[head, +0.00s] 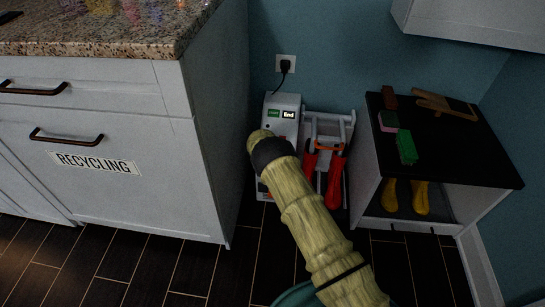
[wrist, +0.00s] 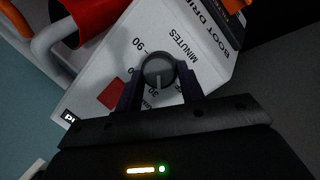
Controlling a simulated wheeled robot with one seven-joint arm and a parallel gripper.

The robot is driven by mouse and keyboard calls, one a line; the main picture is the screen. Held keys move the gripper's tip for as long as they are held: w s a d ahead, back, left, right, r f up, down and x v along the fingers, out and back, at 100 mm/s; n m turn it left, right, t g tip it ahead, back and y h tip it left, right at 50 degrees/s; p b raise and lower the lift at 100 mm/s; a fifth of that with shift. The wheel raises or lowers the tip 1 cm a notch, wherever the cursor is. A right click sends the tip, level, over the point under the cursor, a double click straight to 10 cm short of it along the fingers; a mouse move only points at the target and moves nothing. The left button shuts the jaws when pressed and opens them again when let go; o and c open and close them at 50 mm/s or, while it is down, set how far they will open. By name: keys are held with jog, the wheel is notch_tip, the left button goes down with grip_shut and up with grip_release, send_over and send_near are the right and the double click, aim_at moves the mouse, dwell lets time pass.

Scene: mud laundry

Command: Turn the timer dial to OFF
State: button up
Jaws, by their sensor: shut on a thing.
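The grey round timer dial (wrist: 158,70) sits on the white panel of the boot dryer (wrist: 195,70), beside the word MINUTES and printed numbers. A pale pointer line on the dial points toward the bottom of the wrist view. My gripper (wrist: 159,78) is shut on the dial, with one dark finger on each side. In the head view, the boot dryer (head: 284,104) stands against the wall, and my arm hides the dial and most of my gripper. I cannot see an OFF mark.
Red boots (head: 334,182) hang on the dryer's rack, right of my arm. A white RECYCLING cabinet (head: 150,200) stands close on the left. A black-topped shelf (head: 450,150) with brushes and yellow boots (head: 420,197) is on the right. A plug (head: 285,66) is in the wall outlet.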

jog(key=n+t+p, duration=0.1)
jog(key=n, duration=0.3)
jog(key=shift+s+n, duration=0.1)
jog(key=shift+n, duration=0.2)
jog(key=n+p, duration=0.1)
jog(key=n, duration=0.2)
jog(key=shift+d+n+t, duration=0.1)
jog(key=shift+n+t, duration=0.2)
jog(key=o, duration=1)
jog(key=shift+f, duration=0.1)
jog(key=shift+c, duration=0.2)
jog(key=shift+s, duration=0.15)
jog(key=p+v, duration=0.7)
jog(key=v, duration=1)
jog(key=shift+s, duration=0.2)
